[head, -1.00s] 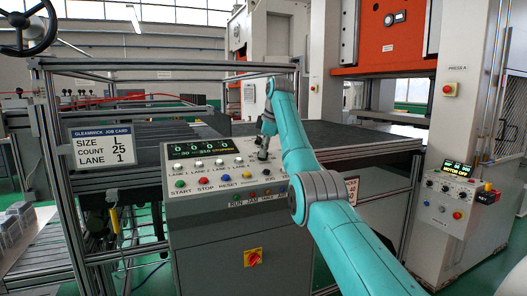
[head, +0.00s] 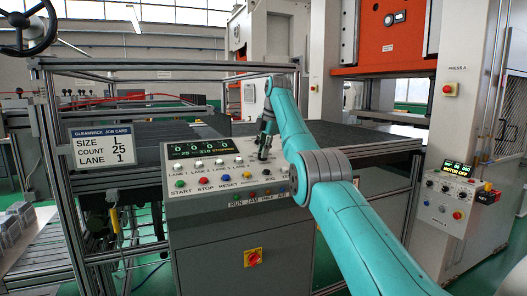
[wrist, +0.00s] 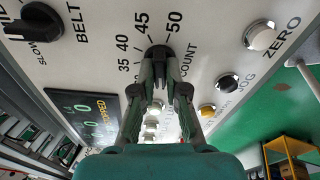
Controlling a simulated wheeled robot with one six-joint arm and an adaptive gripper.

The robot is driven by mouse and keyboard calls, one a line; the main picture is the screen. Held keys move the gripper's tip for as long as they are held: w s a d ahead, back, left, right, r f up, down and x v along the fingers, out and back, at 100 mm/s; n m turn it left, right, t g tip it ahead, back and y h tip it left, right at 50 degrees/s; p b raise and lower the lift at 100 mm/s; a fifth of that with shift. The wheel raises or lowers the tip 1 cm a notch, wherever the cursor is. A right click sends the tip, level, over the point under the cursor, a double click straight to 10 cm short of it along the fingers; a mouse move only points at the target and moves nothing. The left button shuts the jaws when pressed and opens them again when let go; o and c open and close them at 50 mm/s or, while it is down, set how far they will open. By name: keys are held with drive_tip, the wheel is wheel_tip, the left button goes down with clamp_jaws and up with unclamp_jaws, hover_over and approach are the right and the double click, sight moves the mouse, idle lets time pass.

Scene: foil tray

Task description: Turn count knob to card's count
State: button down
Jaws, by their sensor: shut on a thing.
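The job card (head: 101,146) at the left reads SIZE L, COUNT 25, LANE 1. My gripper (head: 264,151) is at the right of the sloped control panel (head: 240,173), shut on the black count knob (wrist: 160,52). In the wrist view, my gripper's fingertips (wrist: 160,70) press on both sides of the knob. Scale marks 35, 40, 45 and 50 and the word COUNT show around it; the lower marks are hidden. The panel display (head: 200,149) appears to show 25 at its lower left, in small blurred digits.
A belt knob (wrist: 35,22) is left of the count knob in the wrist view. A metal frame (head: 72,200) stands left of the panel.

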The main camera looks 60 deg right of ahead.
idle(0.4)
drive_tip(key=c, duration=1.2)
unclamp_jaws()
